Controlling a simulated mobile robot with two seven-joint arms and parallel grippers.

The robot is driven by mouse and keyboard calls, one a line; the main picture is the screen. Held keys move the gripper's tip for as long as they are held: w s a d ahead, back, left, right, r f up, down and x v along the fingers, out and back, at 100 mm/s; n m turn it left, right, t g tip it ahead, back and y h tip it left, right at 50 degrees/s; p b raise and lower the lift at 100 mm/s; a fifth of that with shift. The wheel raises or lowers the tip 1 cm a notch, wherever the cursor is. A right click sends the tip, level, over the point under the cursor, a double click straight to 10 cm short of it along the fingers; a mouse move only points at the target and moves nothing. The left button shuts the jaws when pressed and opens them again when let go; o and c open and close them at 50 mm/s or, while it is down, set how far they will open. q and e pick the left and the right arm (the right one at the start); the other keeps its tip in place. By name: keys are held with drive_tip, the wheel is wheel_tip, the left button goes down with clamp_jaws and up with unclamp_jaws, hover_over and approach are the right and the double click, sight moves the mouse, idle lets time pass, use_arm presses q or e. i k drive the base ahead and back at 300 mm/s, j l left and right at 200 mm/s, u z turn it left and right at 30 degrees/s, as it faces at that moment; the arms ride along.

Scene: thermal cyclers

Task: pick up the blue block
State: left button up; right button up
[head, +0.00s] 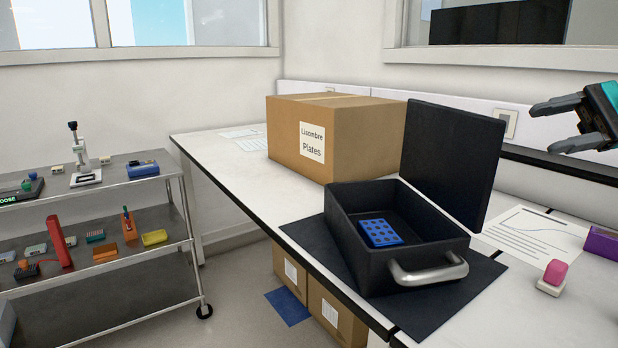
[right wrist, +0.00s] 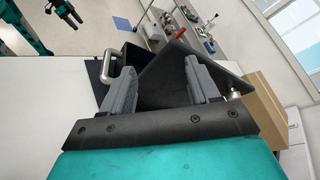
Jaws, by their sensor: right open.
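The blue block (head: 380,232), with dark round holes in its top, lies flat inside an open black case (head: 420,272). The case has a raised lid and a silver handle (head: 428,275). My right gripper (head: 546,128) is open and empty, at the right edge of the head view, above and right of the case. In the right wrist view its two grey fingers (right wrist: 168,64) stand apart in front of the dark lid (right wrist: 160,85), which hides the block. My left gripper (right wrist: 68,13) shows small at the top left there; its jaws are unclear. It is outside the head view.
The case stands on a dark mat (head: 312,240) on a white bench. A cardboard box (head: 350,150) is behind it. A pink and white object (head: 553,277), a paper sheet (head: 535,235) and a purple item (head: 602,244) lie to the right. A metal shelf cart (head: 110,188) stands left.

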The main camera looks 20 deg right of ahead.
sight(377, 233)
drive_tip(key=k+j, duration=0.25)
drive_tip(key=j, duration=0.15)
drive_tip(key=k+j, duration=0.25)
drive_tip(key=j, duration=0.2)
drive_tip(key=k+j, duration=0.25)
drive_tip(key=j, duration=0.15)
